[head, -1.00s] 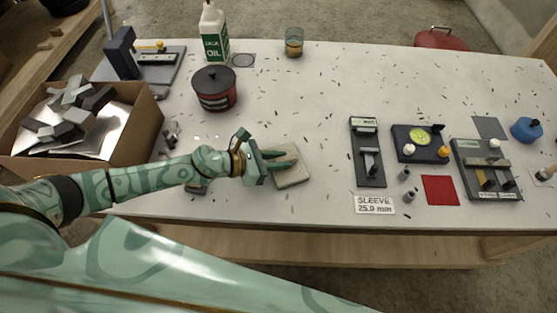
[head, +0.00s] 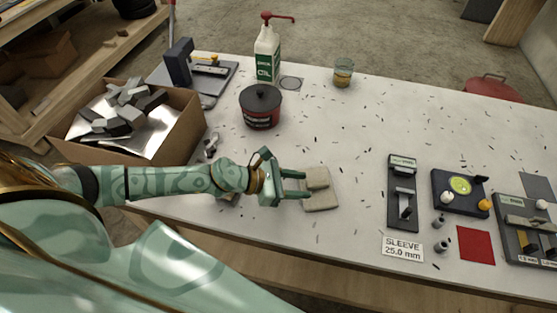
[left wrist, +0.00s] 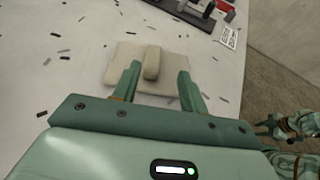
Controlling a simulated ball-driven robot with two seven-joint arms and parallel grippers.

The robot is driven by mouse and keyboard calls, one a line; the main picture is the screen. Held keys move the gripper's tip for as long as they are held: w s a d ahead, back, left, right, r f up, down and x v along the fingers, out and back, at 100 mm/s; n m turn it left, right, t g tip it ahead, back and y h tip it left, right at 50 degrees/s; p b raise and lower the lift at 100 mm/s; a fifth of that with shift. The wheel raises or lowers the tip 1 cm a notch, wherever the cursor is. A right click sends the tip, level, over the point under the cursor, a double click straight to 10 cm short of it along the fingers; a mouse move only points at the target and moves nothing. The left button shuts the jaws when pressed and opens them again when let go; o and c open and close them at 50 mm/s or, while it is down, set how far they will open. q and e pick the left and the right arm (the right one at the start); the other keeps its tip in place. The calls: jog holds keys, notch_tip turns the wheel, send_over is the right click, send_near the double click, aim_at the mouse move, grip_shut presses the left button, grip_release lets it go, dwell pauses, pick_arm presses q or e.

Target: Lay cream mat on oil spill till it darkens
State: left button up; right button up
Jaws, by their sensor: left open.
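The cream mat (head: 322,201) lies flat on the white worktop, with a raised cream grip bar across its top. In the left wrist view the mat (left wrist: 125,54) shows the bar (left wrist: 152,62) between my fingers. My left gripper (head: 305,184) is open at the mat's left side, its two fingers apart and reaching over the mat; they also show in the left wrist view (left wrist: 160,71). The mat looks evenly pale, with no dark patch visible. I see no oil spill around it; what lies under it is hidden. A teal arm part at the left wrist view's right edge may be mine.
A cardboard box (head: 183,137) of metal blocks stands left, a dark red pot (head: 261,107) behind my arm, an oil bottle (head: 267,55) and a glass (head: 343,73) farther back. Fixtures (head: 403,193) and a red square (head: 476,245) lie right. Dark shavings dot the worktop.

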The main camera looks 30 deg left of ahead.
pick_arm(q)
jog(key=v, duration=0.7)
jog(key=shift+s+f+b, duration=0.1)
jog(key=shift+b, duration=0.25)
jog(key=shift+s+a+r, duration=0.2)
jog(key=shift+a+r, duration=0.15)
jog(key=shift+a, duration=0.05)
jog(key=shift+f, duration=0.1)
